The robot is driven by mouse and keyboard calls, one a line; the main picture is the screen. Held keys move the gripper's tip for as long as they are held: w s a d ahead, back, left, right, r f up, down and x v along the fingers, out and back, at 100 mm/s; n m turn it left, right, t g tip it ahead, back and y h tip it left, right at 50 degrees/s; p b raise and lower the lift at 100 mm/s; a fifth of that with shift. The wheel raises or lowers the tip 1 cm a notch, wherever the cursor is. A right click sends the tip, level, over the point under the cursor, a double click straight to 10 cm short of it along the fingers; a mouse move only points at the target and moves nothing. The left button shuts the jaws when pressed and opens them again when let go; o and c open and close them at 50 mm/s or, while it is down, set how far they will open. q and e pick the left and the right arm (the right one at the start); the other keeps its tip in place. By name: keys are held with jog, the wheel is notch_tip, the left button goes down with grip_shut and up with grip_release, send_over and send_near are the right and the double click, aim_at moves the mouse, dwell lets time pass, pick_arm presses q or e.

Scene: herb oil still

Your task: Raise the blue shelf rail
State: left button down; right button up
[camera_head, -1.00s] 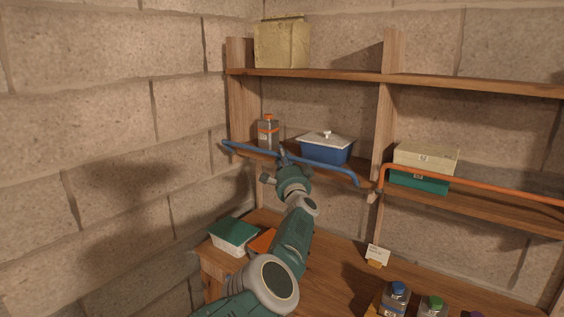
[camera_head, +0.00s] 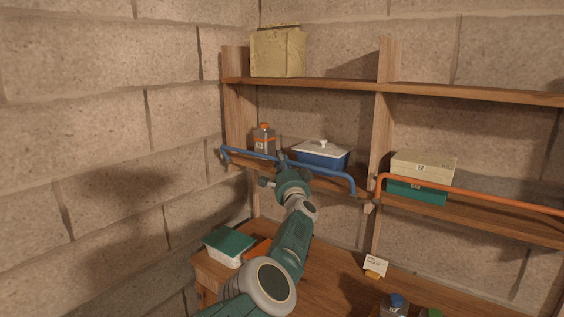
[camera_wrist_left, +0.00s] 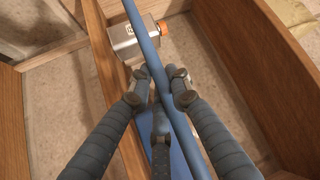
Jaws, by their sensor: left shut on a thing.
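The blue shelf rail (camera_head: 322,170) runs along the front of the left bay of the middle shelf, its two end arms bent downward. My left gripper (camera_head: 282,160) reaches up to it from below, near the middle of its length. In the left wrist view the fingers of my left gripper (camera_wrist_left: 158,88) are closed around the rail (camera_wrist_left: 148,40), which passes diagonally between them. The part of the rail between the fingers is partly hidden. My right gripper is in no view.
Behind the rail stand an orange-capped bottle (camera_head: 264,140) and a blue box with a white lid (camera_head: 320,157). An orange rail (camera_head: 470,194) fronts the right bay, near stacked cream and green boxes (camera_head: 422,175). A brick wall (camera_head: 90,150) is close on the left.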

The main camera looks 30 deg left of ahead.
pick_arm(q)
jog(key=shift+r, duration=0.25)
dwell(0.5)
